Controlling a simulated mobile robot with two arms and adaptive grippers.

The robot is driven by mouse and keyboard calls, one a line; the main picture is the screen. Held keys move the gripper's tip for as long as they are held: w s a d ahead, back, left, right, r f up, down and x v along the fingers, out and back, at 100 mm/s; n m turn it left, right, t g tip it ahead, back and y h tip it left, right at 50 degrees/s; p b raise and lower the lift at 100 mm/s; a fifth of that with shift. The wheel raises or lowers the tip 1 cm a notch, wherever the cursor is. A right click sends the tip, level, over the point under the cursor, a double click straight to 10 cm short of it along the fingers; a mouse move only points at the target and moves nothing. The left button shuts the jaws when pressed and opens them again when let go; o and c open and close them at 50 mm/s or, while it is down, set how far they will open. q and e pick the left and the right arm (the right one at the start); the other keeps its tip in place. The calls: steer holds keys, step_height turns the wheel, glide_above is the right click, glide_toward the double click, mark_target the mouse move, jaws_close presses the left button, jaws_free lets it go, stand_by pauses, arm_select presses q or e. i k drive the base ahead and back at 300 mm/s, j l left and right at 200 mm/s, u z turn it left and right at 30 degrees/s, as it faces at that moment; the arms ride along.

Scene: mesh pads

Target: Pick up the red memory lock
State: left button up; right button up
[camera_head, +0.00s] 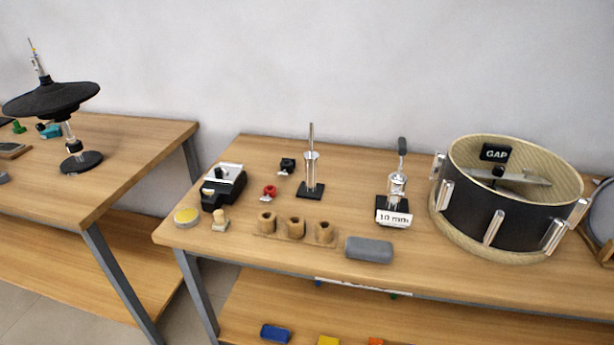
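A small red piece (269,191), which looks like the red memory lock, lies on the right-hand wooden table (350,170), left of centre. It is small in the picture, so its fine shape is hard to make out. A similar black piece (287,166) lies just behind it, on or by a small metal part. Neither of my grippers shows in the head view. Nothing touches the red piece.
A black device (223,187) stands left of the red piece, a metal post on a black base (311,182) to its right. A wooden holder with three cups (296,230) lies in front. A drum shell (470,215) stands right. A gap separates the left table (110,150).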

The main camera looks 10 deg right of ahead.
mark_target(271, 190)
steer(key=i+j+z, duration=0.1)
steer(key=j, duration=0.2)
steer(key=i+j+z, duration=0.25)
steer(key=j, duration=0.45)
steer(key=i+j+z, duration=0.1)
steer(key=i+j, duration=0.15)
steer(key=i+j+z, duration=0.1)
steer(key=j, duration=0.35)
